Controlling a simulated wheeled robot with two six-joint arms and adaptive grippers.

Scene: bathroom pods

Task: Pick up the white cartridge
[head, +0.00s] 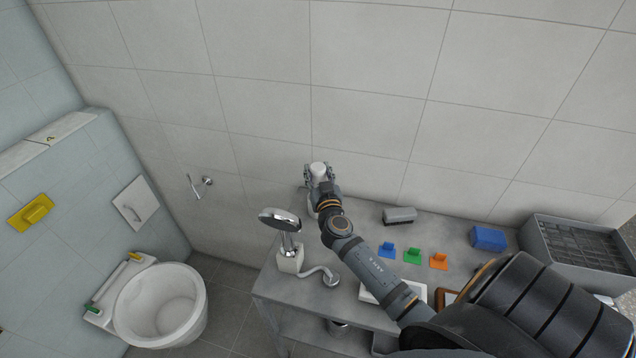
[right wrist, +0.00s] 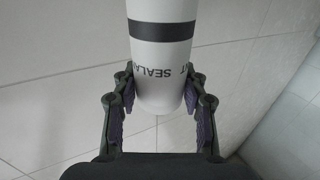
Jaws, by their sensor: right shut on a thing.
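The white cartridge (right wrist: 161,70) has a dark band and dark lettering that reads in part "SEALA". In the right wrist view it stands between the two fingers of my right gripper (right wrist: 160,105), with the upper finger pads against its sides. In the head view the cartridge (head: 319,169) shows as a white top between the fingers of my right gripper (head: 320,180), near the tiled wall at the back left of the grey bench. The arm hides its lower part there, so I cannot tell if it touches the bench. My left gripper is not in view.
On the grey bench (head: 445,222) are a shower head (head: 280,218) on a white stand, a grey block (head: 399,215), blue (head: 387,250), green (head: 413,256) and orange (head: 438,261) pieces, a blue box (head: 488,238) and a grey crate (head: 535,240). A toilet (head: 160,300) stands left.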

